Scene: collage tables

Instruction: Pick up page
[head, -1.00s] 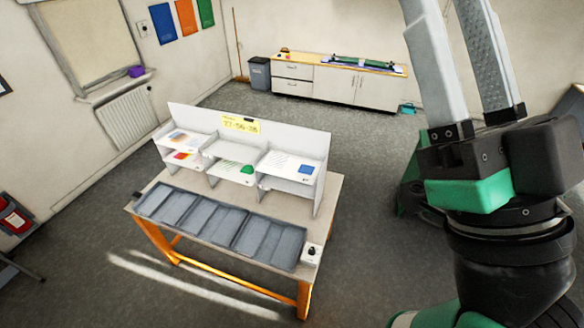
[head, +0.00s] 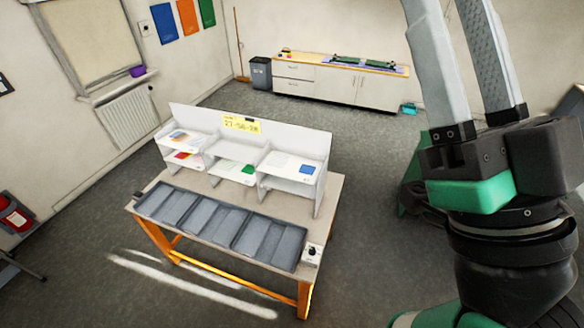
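Several pages lie in a white two-level shelf unit on a table with orange legs. A page with a blue and orange print (head: 184,138) lies at the upper left. A page with a red and orange print (head: 184,155) lies below it. A page with a green patch (head: 247,169) lies at the lower middle. A page with a blue square (head: 306,169) lies at the upper right. One of my arms fills the right side of the head view. Neither gripper's fingertips can be made out, and no page is seen held.
A grey tray (head: 232,212) with empty compartments lies on the table (head: 333,190) before the shelf (head: 290,135). A yellow label (head: 241,124) tops the shelf. A low cabinet (head: 335,84) and a grey bin (head: 260,74) stand at the back wall.

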